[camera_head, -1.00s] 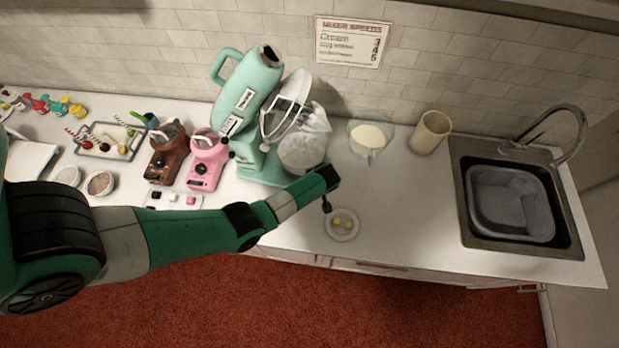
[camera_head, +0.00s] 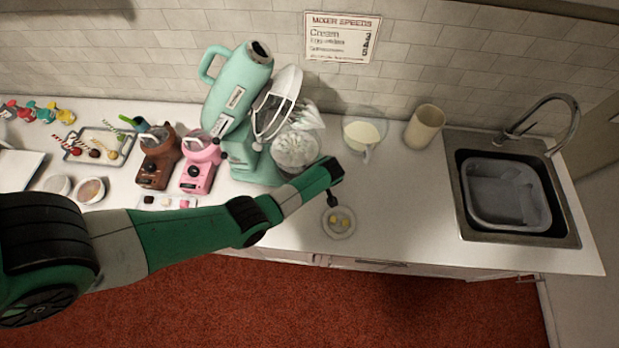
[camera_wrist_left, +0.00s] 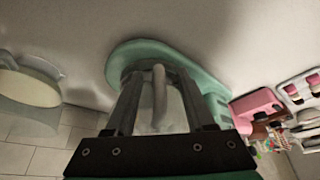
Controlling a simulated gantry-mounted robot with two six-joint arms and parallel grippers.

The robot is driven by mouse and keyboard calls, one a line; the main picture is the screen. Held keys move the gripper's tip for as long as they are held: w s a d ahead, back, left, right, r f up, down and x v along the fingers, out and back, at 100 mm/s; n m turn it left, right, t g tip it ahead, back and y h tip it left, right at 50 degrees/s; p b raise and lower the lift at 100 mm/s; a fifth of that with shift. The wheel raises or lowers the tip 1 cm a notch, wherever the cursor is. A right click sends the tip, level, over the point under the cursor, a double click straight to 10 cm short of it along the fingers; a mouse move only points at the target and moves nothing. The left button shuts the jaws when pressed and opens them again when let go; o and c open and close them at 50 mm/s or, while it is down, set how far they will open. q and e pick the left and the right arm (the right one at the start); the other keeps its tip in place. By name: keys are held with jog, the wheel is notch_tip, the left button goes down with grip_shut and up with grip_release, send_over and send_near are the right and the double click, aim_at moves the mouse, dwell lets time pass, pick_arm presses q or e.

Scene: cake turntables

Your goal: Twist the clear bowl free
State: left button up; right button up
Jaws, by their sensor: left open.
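The clear bowl (camera_head: 295,151) sits on the base of the mint-green stand mixer (camera_head: 236,90), whose head is tilted up with a white beater ring (camera_head: 272,108) above the bowl. My left arm comes in from the left, its wrist in front of the bowl at the lower right. In the left wrist view, my left gripper (camera_wrist_left: 158,82) is open, with one finger on each side of the bowl's pale upright handle (camera_wrist_left: 159,88). I cannot tell whether the fingers touch it. The mixer's green base (camera_wrist_left: 140,49) shows behind. My right gripper is out of view.
A glass jug (camera_head: 362,134) of cream and a beige cup (camera_head: 425,127) stand to the right, before the sink (camera_head: 510,195). A small plate (camera_head: 338,223) lies near the front edge. Pink (camera_head: 200,165) and brown (camera_head: 157,160) small mixers stand left.

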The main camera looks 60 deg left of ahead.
pick_arm(q)
jog(key=p+v, duration=0.3)
jog(key=v, duration=0.8)
jog(key=shift+r+p, duration=0.3)
jog(key=shift+d, duration=0.15)
